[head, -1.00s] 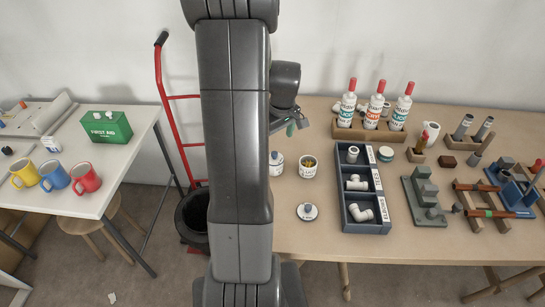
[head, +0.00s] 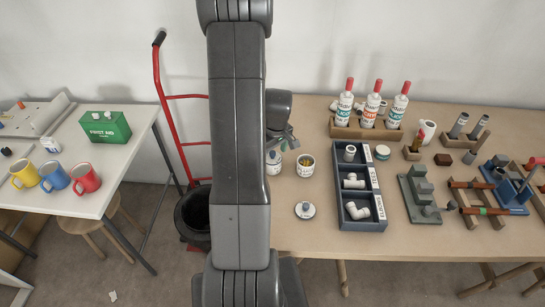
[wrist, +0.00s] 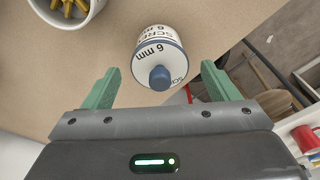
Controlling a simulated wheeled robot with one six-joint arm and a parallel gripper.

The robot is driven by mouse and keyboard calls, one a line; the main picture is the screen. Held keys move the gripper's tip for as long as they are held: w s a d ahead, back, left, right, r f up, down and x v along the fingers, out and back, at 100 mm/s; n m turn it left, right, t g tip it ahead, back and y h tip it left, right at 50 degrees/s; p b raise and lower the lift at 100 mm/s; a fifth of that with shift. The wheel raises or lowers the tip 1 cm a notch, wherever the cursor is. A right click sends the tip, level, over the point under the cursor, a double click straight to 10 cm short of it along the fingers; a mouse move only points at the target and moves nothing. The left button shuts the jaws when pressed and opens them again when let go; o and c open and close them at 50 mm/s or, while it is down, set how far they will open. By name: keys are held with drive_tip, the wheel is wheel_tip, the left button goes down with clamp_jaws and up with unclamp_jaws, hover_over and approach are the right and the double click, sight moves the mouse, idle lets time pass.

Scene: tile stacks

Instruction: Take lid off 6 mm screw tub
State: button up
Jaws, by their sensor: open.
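In the head view the tub (head: 273,162) stands on the wooden table, partly hidden by my arm. My gripper (wrist: 160,72) is open, its green fingers on either side of the knob in the wrist view, apart from it. In the head view my gripper (head: 286,143) hangs just above the tub. The lid is on the tub.
An open white tub (head: 306,167) with brass-coloured screws stands just right of it. A loose lid with a knob (head: 305,210) lies in front. A dark compartment tray (head: 338,215) with white pipe fittings is further right. Table around the loose lid is clear.

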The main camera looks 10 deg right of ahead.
drive_tip(key=c, duration=1)
drive_tip(key=shift+c, duration=0.2)
